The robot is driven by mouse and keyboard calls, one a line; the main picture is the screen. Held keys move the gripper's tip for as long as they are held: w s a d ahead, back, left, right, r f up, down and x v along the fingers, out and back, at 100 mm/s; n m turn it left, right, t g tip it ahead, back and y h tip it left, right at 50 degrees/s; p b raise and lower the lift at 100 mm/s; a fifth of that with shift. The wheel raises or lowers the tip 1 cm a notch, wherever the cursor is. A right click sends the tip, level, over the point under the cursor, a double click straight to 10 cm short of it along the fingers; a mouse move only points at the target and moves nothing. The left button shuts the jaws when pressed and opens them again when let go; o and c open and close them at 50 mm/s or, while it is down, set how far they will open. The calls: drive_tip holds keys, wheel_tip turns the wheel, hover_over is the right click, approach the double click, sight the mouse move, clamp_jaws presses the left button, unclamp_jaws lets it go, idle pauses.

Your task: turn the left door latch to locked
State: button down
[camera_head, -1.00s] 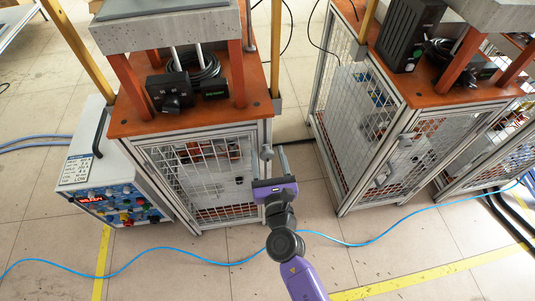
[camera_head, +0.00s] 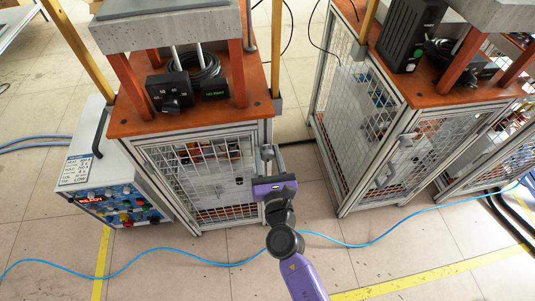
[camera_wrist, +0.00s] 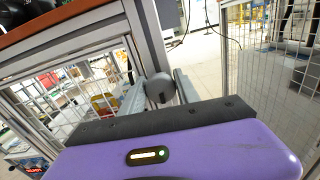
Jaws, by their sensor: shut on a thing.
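The left door latch (camera_head: 267,152) is a small grey knob at the right edge of the left cabinet's mesh door (camera_head: 205,185). In the wrist view, the latch (camera_wrist: 160,88) shows as a rounded grey knob between the two fingers, beside the door frame. My gripper (camera_head: 274,158) reaches up to it from the front, its fingers on either side of the knob. The gripper also shows in the wrist view (camera_wrist: 158,92), shut on the latch. The fingers partly hide the latch's lower part, so its exact turn angle is hard to tell.
A control box (camera_head: 110,190) with knobs stands left of the cabinet. A second mesh cabinet (camera_head: 345,140) stands to the right, with a floor gap between them. A blue cable (camera_head: 150,252) crosses the floor in front. An orange top (camera_head: 190,122) overhangs the door.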

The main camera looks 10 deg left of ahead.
drive_tip(key=m+b, duration=0.2)
drive_tip(key=m, duration=0.1)
drive_tip(key=shift+d+f, duration=0.1)
drive_tip(key=shift+f, duration=0.05)
drive_tip(key=m+b, duration=0.2)
drive_tip(key=m, duration=0.4)
drive_tip(key=m+b, duration=0.2)
drive_tip(key=m, duration=0.2)
drive_tip(key=shift+d+f, duration=0.1)
drive_tip(key=shift+m+b, duration=1.1)
drive_tip(key=shift+m, duration=1.1)
drive_tip(key=c, duration=0.9)
unclamp_jaws()
